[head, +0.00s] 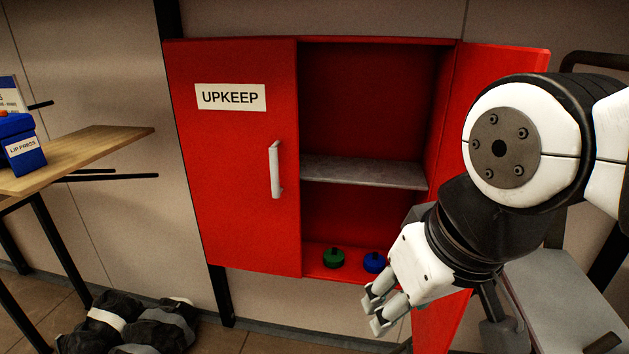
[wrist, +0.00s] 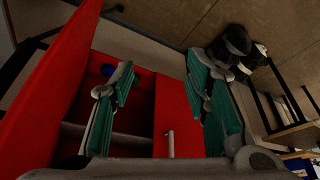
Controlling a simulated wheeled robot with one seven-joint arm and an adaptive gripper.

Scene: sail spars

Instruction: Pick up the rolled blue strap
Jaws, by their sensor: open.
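The rolled blue strap (head: 374,262) sits on the floor of the red cabinet, at the right of the opening. A similar green roll (head: 334,258) sits just left of it. My gripper (head: 374,311) is open and empty, in front of and below the blue strap, apart from it. In the wrist view a small blue patch, the blue strap (wrist: 108,70), shows beside the left finger of my gripper (wrist: 160,68).
The red cabinet's (head: 372,41) left door, labelled UPKEEP (head: 231,97), is shut; its right door (head: 490,62) stands open behind my arm. A grey shelf (head: 365,172) crosses the opening. A wooden table (head: 90,155) with a blue box (head: 22,150) stands left; dark bags (head: 130,325) lie below.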

